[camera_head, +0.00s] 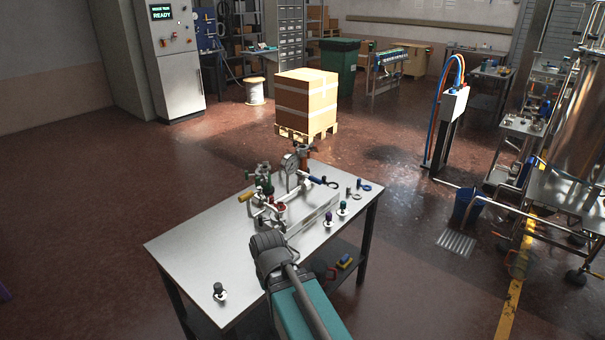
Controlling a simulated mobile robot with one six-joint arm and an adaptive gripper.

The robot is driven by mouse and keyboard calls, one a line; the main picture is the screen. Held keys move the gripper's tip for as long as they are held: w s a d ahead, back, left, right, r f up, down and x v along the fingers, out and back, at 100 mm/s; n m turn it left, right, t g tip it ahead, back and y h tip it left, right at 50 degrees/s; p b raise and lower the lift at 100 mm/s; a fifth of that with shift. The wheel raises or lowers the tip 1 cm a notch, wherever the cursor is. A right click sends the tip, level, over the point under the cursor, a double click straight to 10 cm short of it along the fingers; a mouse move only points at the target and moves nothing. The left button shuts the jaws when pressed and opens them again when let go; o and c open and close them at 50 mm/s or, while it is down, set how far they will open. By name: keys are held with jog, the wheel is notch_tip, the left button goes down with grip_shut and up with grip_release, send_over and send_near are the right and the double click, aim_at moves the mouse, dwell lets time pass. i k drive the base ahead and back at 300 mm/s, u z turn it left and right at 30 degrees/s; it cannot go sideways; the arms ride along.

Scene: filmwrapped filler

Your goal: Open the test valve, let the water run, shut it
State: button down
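A valve assembly (292,200) with pipes stands on a steel-topped table (200,255). I cannot tell which is the test valve, or whether any is open. No running water is visible. My gripper (268,248) is seen from behind at the near side of the assembly. Its fingers are hidden, so its opening and any contact cannot be told.
Small fittings and rings (357,188) lie on the table's right side; another fitting (219,292) stands at its near left. The left tabletop is clear. Beyond are a boxed pallet (307,100), a blue bucket (467,207) by a floor drain (456,244), and tank equipment (582,125).

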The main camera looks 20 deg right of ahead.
aim_at(310, 178)
jog(key=k, duration=0.65)
jog(key=z, duration=0.5)
jog(key=i, duration=1.85)
jog(key=u, duration=0.25)
